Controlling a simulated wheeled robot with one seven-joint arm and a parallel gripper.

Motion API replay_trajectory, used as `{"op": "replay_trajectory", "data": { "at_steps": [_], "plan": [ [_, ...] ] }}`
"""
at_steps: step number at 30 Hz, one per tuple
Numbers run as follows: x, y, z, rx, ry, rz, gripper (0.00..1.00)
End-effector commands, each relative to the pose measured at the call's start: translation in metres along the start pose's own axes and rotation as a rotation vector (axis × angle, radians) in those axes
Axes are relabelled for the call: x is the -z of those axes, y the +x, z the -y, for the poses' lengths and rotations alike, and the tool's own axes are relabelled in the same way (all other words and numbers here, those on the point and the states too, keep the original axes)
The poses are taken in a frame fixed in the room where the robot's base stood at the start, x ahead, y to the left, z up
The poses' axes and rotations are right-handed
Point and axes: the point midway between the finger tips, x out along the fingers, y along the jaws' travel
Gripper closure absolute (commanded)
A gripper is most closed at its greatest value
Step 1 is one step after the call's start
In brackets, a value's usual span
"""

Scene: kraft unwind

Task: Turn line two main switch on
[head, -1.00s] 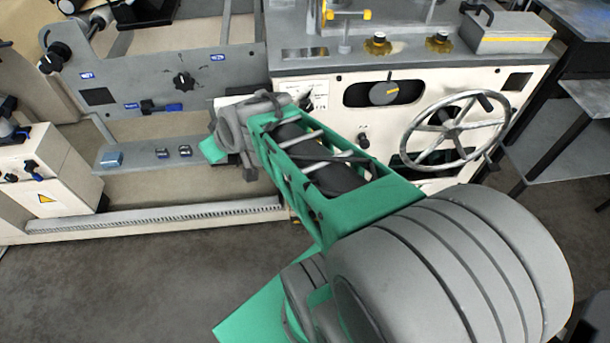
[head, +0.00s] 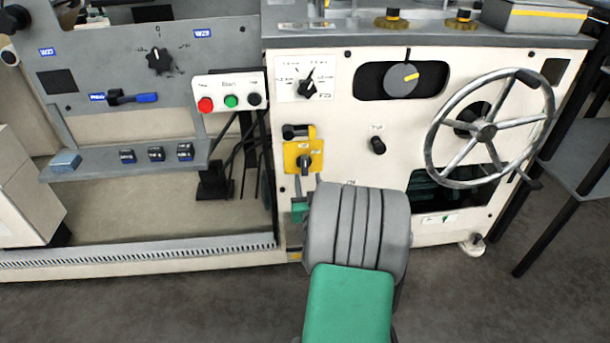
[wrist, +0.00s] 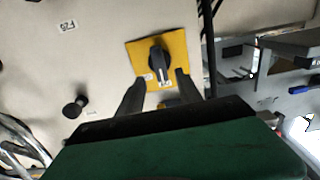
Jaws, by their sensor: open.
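A yellow plate (head: 291,160) with a black rotary switch knob (head: 304,161) is on the cream front panel, below a white dial plate. In the wrist view the yellow plate (wrist: 177,47) and the knob (wrist: 158,64) lie just beyond the fingertips. The knob's grip bar looks roughly upright there. My gripper (wrist: 160,80) is open, with one dark finger on each side of the knob's near end. I cannot tell whether the fingers touch it. The plate's lettering is too small to read.
A button box (head: 230,92) with red, green and black buttons is up left of the switch. A black knob (head: 378,146) and a large handwheel (head: 487,131) are to the right. A grey shelf (head: 100,167) with small switches juts out at left.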

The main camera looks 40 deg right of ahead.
Motion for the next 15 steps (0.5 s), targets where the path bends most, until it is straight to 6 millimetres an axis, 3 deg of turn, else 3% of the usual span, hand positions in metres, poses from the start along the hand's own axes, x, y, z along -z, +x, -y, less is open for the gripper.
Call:
{"op": "replay_trajectory", "data": {
  "at_steps": [9, 15],
  "plan": [
    [0.000, 0.050, 0.001, 0.003, -0.001, 0.001, 0.58],
    [0.000, 0.056, 0.001, 0.002, -0.001, 0.001, 0.58]
  ]
}}
